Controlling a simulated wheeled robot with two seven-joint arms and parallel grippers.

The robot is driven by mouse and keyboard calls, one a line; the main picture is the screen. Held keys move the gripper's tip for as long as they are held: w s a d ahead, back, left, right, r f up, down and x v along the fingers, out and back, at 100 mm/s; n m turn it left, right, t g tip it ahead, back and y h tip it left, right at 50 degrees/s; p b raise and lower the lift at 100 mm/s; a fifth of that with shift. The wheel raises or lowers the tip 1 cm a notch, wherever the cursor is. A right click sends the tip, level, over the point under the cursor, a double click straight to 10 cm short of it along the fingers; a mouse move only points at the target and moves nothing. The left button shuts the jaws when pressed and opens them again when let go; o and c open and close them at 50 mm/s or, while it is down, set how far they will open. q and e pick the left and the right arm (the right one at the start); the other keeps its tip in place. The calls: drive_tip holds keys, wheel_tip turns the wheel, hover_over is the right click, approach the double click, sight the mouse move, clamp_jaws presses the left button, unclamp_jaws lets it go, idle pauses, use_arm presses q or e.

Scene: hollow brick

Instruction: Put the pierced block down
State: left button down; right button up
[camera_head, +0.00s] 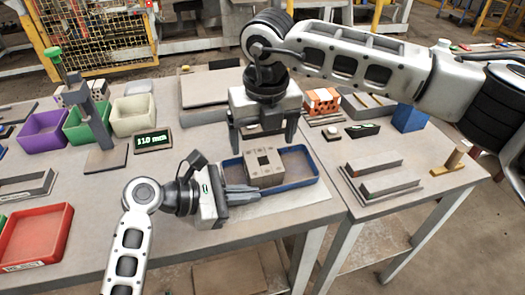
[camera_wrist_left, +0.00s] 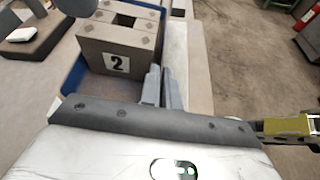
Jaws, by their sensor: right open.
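The pierced block (camera_head: 265,167) is a grey-brown block with a square hole through its top. It sits in the blue tray (camera_head: 303,181), and its face marked "2" shows in the left wrist view (camera_wrist_left: 100,58). My right gripper (camera_head: 264,140) is open and empty, just behind and above the block, fingers pointing down. My left gripper (camera_head: 243,193) lies low at the tray's front left edge. Its two fingers, also in the left wrist view (camera_wrist_left: 161,88), are close together with nothing visible between them, beside the block.
Purple (camera_head: 42,132), green (camera_head: 88,122) and cream bins stand at the left, with a red reject bin (camera_head: 38,235) in front. A gauge stand (camera_head: 100,135) and a display (camera_head: 153,140) stand near them. An orange pierced brick (camera_head: 322,101) and a slotted fixture (camera_head: 380,180) are at right.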

use_arm(q)
drive_tip(key=shift+f, duration=0.2)
use_arm(e)
drive_tip(key=r, duration=0.5)
drive_tip(key=shift+s+d+r, duration=0.1)
drive_tip(key=shift+s+r, duration=0.25)
drive_tip(key=shift+r, duration=0.05)
use_arm(q)
drive_tip(key=c, duration=1.6)
unclamp_jaws()
drive_tip(key=shift+o, duration=0.2)
drive_tip(key=shift+a+r, duration=0.1)
